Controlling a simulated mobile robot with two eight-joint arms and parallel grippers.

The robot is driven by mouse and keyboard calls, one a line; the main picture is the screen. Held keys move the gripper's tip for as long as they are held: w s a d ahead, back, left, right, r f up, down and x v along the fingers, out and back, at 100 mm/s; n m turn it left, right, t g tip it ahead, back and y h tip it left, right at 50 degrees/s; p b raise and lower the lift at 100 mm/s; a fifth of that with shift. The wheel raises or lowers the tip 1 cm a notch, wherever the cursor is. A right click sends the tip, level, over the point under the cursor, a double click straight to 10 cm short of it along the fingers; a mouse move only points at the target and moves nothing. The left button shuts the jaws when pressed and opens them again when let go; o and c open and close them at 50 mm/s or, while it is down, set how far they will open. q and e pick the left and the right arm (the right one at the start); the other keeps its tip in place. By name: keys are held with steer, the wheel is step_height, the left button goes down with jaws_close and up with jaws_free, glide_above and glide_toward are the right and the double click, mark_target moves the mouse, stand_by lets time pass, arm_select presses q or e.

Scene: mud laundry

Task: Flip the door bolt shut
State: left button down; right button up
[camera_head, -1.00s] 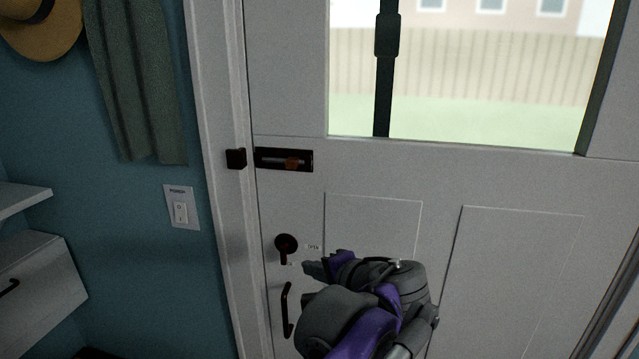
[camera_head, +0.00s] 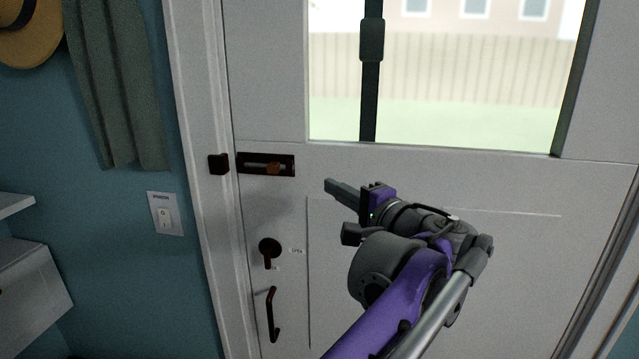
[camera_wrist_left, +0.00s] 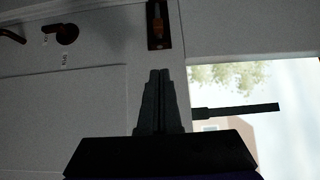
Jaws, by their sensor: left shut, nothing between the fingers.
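The door bolt (camera_head: 252,164) is a dark plate on the white door, near its left edge, with an orange-brown knob (camera_head: 274,168) right of the plate's middle. A dark keeper block (camera_head: 218,164) sits on the frame to its left, with a gap between them. In the left wrist view the bolt (camera_wrist_left: 157,38) is at the top, beyond the fingertips. My left gripper (camera_head: 328,184) is shut and empty, to the right of the bolt and slightly lower, apart from it. The left wrist view shows its fingers (camera_wrist_left: 160,74) together. My right gripper is not in view.
A round turn knob (camera_head: 269,246) with small labels and a dark pull handle (camera_head: 272,314) are on the door below the bolt. A window with a dark vertical bar (camera_head: 371,70) is above. A light switch (camera_head: 165,214), shelf and cloth are on the left.

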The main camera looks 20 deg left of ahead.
arm_select(q)
glide_toward(281, 168)
steer(key=w, duration=0.2)
steer(key=w+a, duration=0.1)
steer(key=w, duration=0.1)
steer(key=shift+a+r+p, duration=0.15)
steer(key=shift+a+p, duration=0.05)
steer(key=shift+p, duration=0.15)
steer(key=shift+s+a, duration=0.2)
steer(key=shift+a, duration=0.35)
steer(key=shift+s+a, duration=0.25)
steer(key=shift+a, duration=0.35)
steer(key=shift+s+a, duration=0.25)
steer(key=shift+a, duration=0.3)
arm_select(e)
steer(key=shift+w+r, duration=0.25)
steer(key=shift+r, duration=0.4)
arm_select(q)
steer(key=shift+w, duration=0.1)
